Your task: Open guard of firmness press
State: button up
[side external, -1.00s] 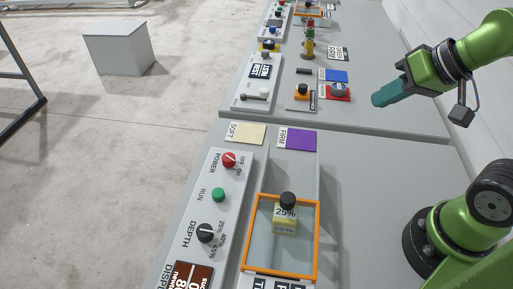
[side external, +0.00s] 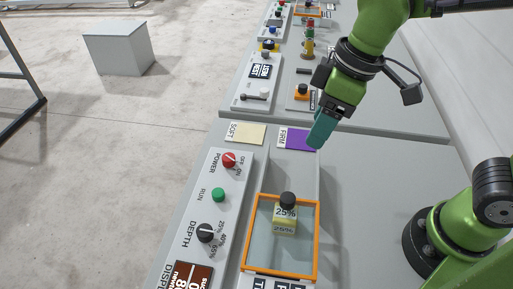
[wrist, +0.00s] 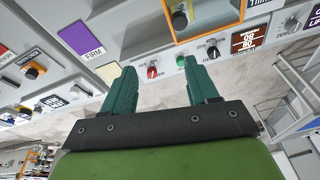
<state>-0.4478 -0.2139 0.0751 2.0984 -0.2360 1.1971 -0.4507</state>
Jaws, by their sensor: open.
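The firmness press guard (side external: 318,236) is an orange-framed clear panel at the lower middle of the side external view. It looks closed over the press, where a yellow block marked 25% (side external: 285,217) and a black knob (side external: 288,200) show. In the wrist view the orange frame (wrist: 208,34) is at the top, partly cut off. My gripper (side external: 318,138) is above the purple FIRM pad, beyond the guard and apart from it. In the wrist view my gripper's two teal fingers (wrist: 163,92) are spread with nothing between them.
Left of the guard, a panel carries a red POWER knob (side external: 229,160), a green RUN button (side external: 218,195) and a black DEPTH knob (side external: 205,233). A yellow SOFT pad (side external: 246,133) and purple FIRM pad (side external: 298,139) lie behind. The grey surface right of the guard is clear.

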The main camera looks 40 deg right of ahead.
aim_at(289, 196)
jog(key=a+n+g+h, duration=0.2)
jog(key=a+n, duration=0.4)
jog(key=n, duration=0.2)
jog(key=shift+n, duration=0.9)
jog(key=f, duration=1.5)
jog(key=shift+s+d+f, duration=0.1)
jog(key=shift+d+f, duration=0.1)
jog(key=shift+f, duration=0.05)
grip_shut()
